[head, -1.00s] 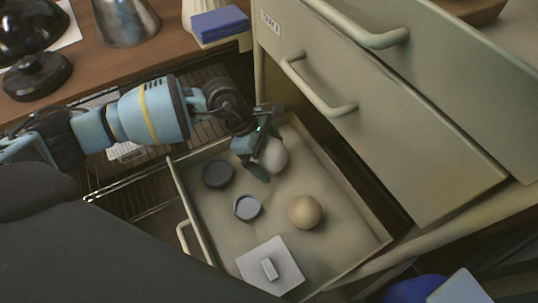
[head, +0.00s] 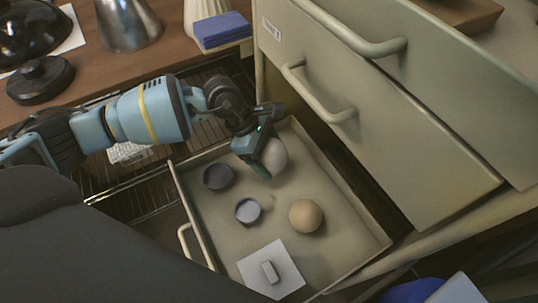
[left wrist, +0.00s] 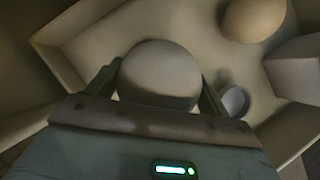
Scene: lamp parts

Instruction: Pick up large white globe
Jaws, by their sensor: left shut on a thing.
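The large white globe (head: 273,157) is in the back part of the open drawer in the head view. It also shows in the left wrist view (left wrist: 160,74), between the two fingers. My left gripper (head: 262,160) is shut on the globe, one finger on each side. The near part of the globe is partly hidden by the gripper. I cannot tell whether the globe still touches the drawer floor. My right gripper is not in view.
The open drawer (head: 343,205) also holds a tan ball (head: 306,216), a dark round cup (head: 218,177), a small grey cup (head: 248,211) and a white square with a small block (head: 270,271). The cabinet front (head: 400,130) rises close to the right. A wire rack (head: 130,190) lies left.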

